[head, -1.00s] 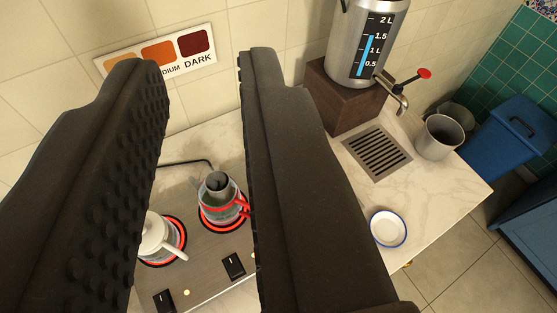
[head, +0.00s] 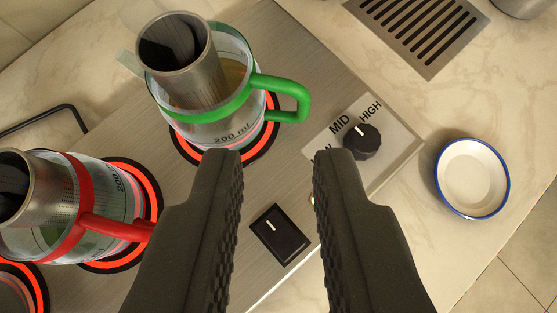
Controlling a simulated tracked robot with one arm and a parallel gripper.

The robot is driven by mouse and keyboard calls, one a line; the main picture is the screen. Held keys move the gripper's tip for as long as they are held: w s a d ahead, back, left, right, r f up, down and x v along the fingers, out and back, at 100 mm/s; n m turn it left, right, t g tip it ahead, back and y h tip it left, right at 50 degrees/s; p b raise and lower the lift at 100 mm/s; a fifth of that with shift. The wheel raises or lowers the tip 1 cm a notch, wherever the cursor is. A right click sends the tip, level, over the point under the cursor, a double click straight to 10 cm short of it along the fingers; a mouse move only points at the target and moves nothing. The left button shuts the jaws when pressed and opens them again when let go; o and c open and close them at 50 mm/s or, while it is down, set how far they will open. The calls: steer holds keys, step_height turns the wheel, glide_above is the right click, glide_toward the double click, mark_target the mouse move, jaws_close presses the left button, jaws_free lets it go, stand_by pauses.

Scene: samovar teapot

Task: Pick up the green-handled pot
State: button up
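The green-handled pot (head: 222,82) is a glass pot with a green band and handle, a metal infuser in its top and a "200 ml" mark. It stands on a glowing red burner at the upper left of the head view. Its green handle (head: 290,97) points right. My gripper (head: 280,165) is open and empty. Its two black fingers are below and right of the pot, with the handle above the gap between them in the picture. The fingers do not appear to touch the pot.
A red-handled pot (head: 75,205) stands on a glowing burner at the left. A white blue-rimmed saucer (head: 472,178) and a drain grate (head: 425,28) are on the counter at right.

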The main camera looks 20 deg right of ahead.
mark_target(303, 111)
steer(key=shift+g, duration=0.3)
steer(key=w+d+f, duration=0.1)
steer(key=f, duration=0.2)
steer(key=w+d+f, duration=0.1)
steer(key=w+f, duration=0.1)
steer(key=w+d+f, duration=0.1)
steer(key=f, duration=0.2)
steer(key=shift+w+f+p, duration=0.15)
steer(key=shift+f+p, duration=0.15)
steer(key=shift+f, duration=0.05)
steer(key=shift+x, duration=3.05)
steer(key=shift+d+f, duration=0.15)
jaws_close()
